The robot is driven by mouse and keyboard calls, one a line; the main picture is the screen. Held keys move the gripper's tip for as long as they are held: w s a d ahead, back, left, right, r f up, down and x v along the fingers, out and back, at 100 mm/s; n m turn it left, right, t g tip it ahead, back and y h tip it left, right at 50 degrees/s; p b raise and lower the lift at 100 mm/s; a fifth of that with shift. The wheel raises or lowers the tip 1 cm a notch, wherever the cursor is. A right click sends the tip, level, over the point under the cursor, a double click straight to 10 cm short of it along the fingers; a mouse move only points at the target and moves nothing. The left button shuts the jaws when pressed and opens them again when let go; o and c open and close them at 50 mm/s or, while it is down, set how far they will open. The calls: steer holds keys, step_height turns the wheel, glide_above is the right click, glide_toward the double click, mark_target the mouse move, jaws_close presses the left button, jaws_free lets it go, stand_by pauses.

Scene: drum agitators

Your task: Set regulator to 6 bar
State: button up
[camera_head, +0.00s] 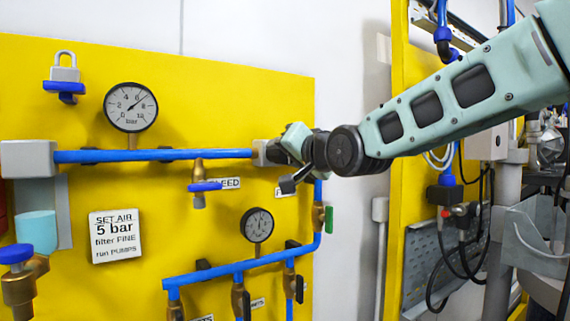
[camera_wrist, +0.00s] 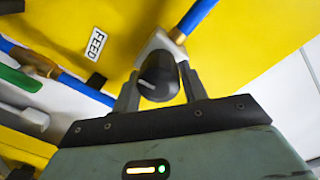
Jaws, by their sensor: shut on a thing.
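A black regulator knob (camera_wrist: 158,78) with a white mark sits on a grey block (camera_wrist: 165,45) at the end of a blue pipe. In the wrist view, my gripper (camera_wrist: 160,88) has one finger on each side of the knob and is shut on it. In the head view, my gripper (camera_head: 284,152) is at the right end of the upper blue pipe, covering the knob and part of the grey block (camera_head: 261,153). The large round gauge (camera_head: 131,107) is marked in bar; its needle points to the upper right, at roughly 6 to 8.
A white sign (camera_head: 115,236) reads "SET AIR 5 bar". A blue-handled bleed valve (camera_head: 204,187) hangs below the upper pipe. A green-handled valve (camera_head: 328,218) and a smaller gauge (camera_head: 257,225) are below my gripper. A padlock (camera_head: 65,68) is at upper left.

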steer(key=shift+m, duration=0.6)
steer(key=o, duration=1)
steer(key=shift+c, duration=0.2)
steer(key=shift+b, duration=0.3)
steer(key=b+v, duration=0.3)
steer(key=v, duration=1.4)
steer(key=shift+d+b, duration=0.2)
steer(key=shift+b, duration=0.1)
steer(key=shift+s+r, duration=0.1)
steer(key=shift+r, duration=0.05)
